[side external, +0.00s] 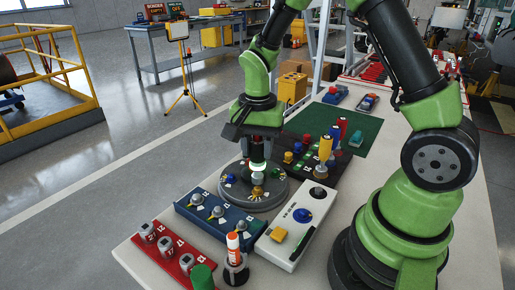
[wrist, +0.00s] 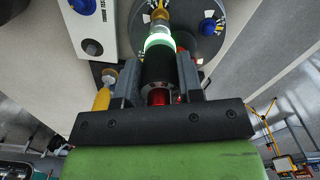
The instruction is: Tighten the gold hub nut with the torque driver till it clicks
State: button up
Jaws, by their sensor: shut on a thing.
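My gripper (side external: 258,150) points down over the grey round hub (side external: 275,193) and is shut on the torque driver (side external: 258,167). In the wrist view my gripper (wrist: 158,80) has a finger on each side of the driver (wrist: 158,66), which has a black body, a red section and a glowing pale green ring. The driver's tip end reaches the gold hub nut (side external: 257,191), which also shows in the wrist view (wrist: 160,14). They look in line, but I cannot tell how fully the tip is seated. Other coloured nuts, one blue (wrist: 207,27), sit around the hub.
A white box (side external: 285,250) with a blue knob and a blue tray (side external: 190,211) stand in front of the hub. A red rack (side external: 165,262) and an upright orange-and-white marker (side external: 233,245) are nearer. A black board (side external: 318,175) with coloured tools and a green mat (side external: 365,133) lie behind.

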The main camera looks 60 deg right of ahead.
jog(key=shift+r, duration=0.1)
jog(key=shift+r, duration=2)
